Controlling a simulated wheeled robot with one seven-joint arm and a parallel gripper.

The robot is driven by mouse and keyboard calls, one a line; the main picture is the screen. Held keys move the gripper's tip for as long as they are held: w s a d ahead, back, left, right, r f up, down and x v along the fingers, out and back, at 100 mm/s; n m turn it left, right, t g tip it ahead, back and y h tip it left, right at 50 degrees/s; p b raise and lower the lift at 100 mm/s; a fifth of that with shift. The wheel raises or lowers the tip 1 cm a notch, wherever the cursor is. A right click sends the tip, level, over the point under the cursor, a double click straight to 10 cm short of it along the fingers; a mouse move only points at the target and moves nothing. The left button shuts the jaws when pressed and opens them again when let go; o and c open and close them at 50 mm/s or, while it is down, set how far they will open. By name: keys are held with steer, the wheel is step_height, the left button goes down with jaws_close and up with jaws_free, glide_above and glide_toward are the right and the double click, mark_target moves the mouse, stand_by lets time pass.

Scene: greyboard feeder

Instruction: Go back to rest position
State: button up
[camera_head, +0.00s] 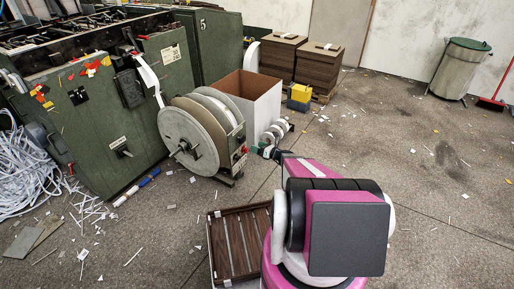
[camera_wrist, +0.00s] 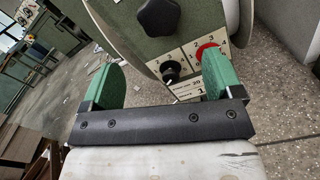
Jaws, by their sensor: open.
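My gripper (camera_wrist: 162,80) is open, with two green finger pads spread wide in the wrist view. Beyond them is a control panel (camera_wrist: 190,62) with a black knob (camera_wrist: 172,70), a red button (camera_wrist: 207,52) and number markings. The knob shows in the space between the fingers; no contact can be made out. In the head view my gripper (camera_head: 266,152) is small, at the far end of my outstretched arm. It is just right of the large reel (camera_head: 186,141) and its control panel. My own arm hides part of the floor in front.
A green machine (camera_head: 128,120) stands at the left, with white paper strips (camera_head: 22,175) heaped beside it. A white-walled box (camera_head: 262,103) and brown stacks (camera_head: 318,66) are behind the reel. A slatted brown crate (camera_head: 212,262) lies beside my arm. The floor at right is mostly open.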

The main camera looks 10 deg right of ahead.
steer(key=s+a+r+n+g+h, duration=0.1)
steer(key=s+a+r+n+g, duration=0.4)
steer(key=n, duration=0.3)
steer(key=s+a+r+n+g+h, duration=0.1)
steer(key=s+a+r+n+g, duration=0.2)
steer(key=s+a+n+g, duration=0.35)
steer(key=s+d+r+n+h, duration=0.2)
steer(key=s+r+n+h, duration=0.2)
steer(key=s+n, duration=0.3)
steer(key=s+d+r+n+g+h, duration=0.1)
steer(key=s+d+r+n+h, duration=0.1)
steer(key=s+r+n+h, duration=0.3)
steer(key=s+n+h, duration=0.1)
steer(key=n, duration=0.3)
steer(key=shift+s+d+r+h, duration=0.25)
steer(key=shift+s+d+h, duration=0.05)
steer(key=shift+s+h, duration=0.1)
steer(key=shift+w+f+n, duration=0.1)
steer(key=shift+n, duration=0.15)
